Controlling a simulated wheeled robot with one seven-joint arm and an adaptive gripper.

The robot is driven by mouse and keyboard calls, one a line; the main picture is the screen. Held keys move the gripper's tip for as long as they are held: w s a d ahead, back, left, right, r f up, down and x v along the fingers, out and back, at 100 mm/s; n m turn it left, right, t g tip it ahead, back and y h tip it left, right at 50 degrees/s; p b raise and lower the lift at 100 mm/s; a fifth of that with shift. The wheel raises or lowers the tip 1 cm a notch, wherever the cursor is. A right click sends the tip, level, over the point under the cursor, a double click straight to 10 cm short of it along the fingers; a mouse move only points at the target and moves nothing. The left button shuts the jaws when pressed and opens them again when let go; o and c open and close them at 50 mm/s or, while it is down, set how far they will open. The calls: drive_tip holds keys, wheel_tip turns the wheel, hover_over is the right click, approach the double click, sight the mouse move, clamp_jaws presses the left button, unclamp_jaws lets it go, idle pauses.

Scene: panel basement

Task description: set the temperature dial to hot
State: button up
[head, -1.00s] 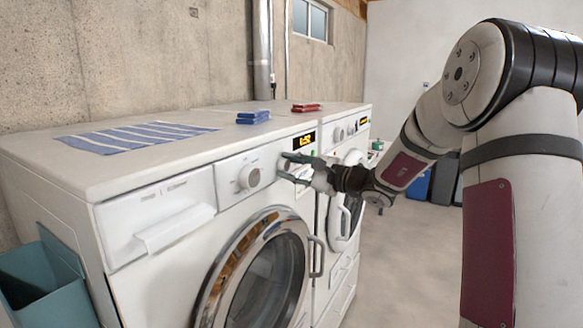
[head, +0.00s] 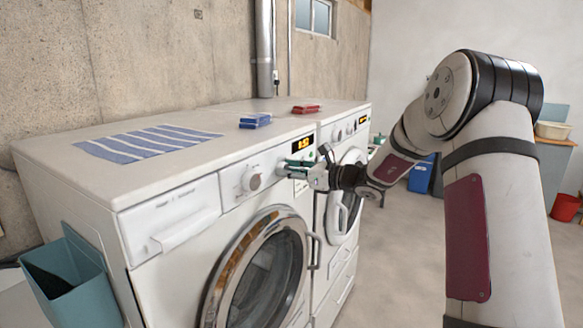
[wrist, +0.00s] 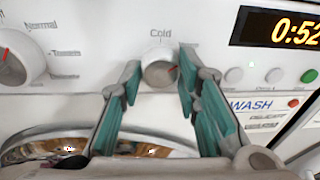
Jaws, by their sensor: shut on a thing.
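The temperature dial (wrist: 158,74) is a small white knob on the washer's front panel. The word "Cold" stands above it, and its red mark points to the upper right. My gripper (wrist: 158,84) is shut on the dial, with one teal-padded finger on each side. The fingers hide much of the panel beside the dial, so other labels there cannot be read. In the head view my gripper (head: 284,168) reaches the panel below the lit display, and its fingers cover the dial.
A larger program knob (wrist: 18,60) is left of the dial. The display (wrist: 285,30), several buttons and a "WASH" label are on the right. The round door (head: 262,265) is below. A striped cloth (head: 145,143) and blue sponges (head: 255,121) lie on top. A teal bin (head: 70,275) hangs at left.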

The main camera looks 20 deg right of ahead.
drive_tip(key=shift+m+g+y+p, duration=0.3)
drive_tip(key=shift+m+p, duration=0.3)
drive_tip(key=shift+m, duration=1.45)
drive_tip(key=shift+m+g+y+p, duration=0.25)
drive_tip(key=shift+m+p, duration=0.3)
drive_tip(key=shift+m, duration=1.5)
drive_tip(key=o, duration=1.2)
drive_tip(key=shift+d, duration=0.15)
drive_tip(key=v, duration=1.1)
drive_tip(key=shift+s+d+r, duration=0.1)
drive_tip(key=shift+s+d, duration=0.1)
drive_tip(key=shift+s, duration=0.15)
